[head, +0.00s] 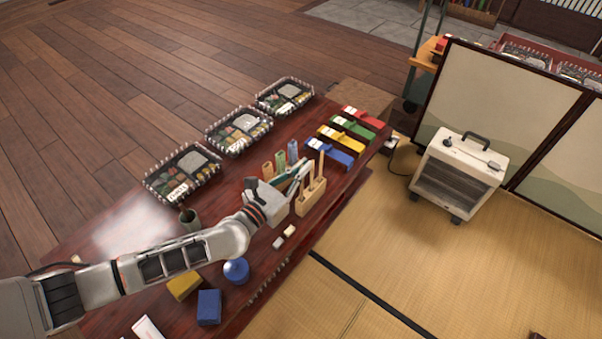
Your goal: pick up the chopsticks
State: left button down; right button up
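My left gripper (300,177) reaches over the dark red table from the left. Its fingers are beside a wooden holder (308,203) with several upright light-brown sticks, which may be the chopsticks (321,165). The fingers overlap the holder's left side in this view, so I cannot tell whether they touch a stick or how far apart they are. Behind the gripper stand an orange piece (267,170), a green piece (280,160) and a blue piece (293,150), partly hidden. My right gripper is out of view.
Three lunch trays (183,172) line the table's far left edge. Red, green, yellow and blue boxes (330,153) lie at the far right end. A blue round object (236,271), a yellow block (184,286) and a blue block (209,307) lie nearer. A heater (457,177) stands on the tatami.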

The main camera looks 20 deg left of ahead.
pick_arm(q)
jog(key=r, duration=0.3)
jog(key=shift+w+r+p, duration=0.2)
jog(key=shift+p, duration=0.2)
jog(key=shift+r+p, duration=0.4)
jog(key=shift+r, duration=0.5)
notch_tip(320, 180, up, 21)
jog(key=p, duration=1.4)
jog(key=shift+s, duration=0.15)
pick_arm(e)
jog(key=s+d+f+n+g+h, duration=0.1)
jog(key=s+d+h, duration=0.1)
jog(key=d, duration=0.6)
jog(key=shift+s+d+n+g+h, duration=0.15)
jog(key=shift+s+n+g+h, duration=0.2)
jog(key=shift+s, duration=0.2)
pick_arm(q)
jog(key=shift+s, duration=0.1)
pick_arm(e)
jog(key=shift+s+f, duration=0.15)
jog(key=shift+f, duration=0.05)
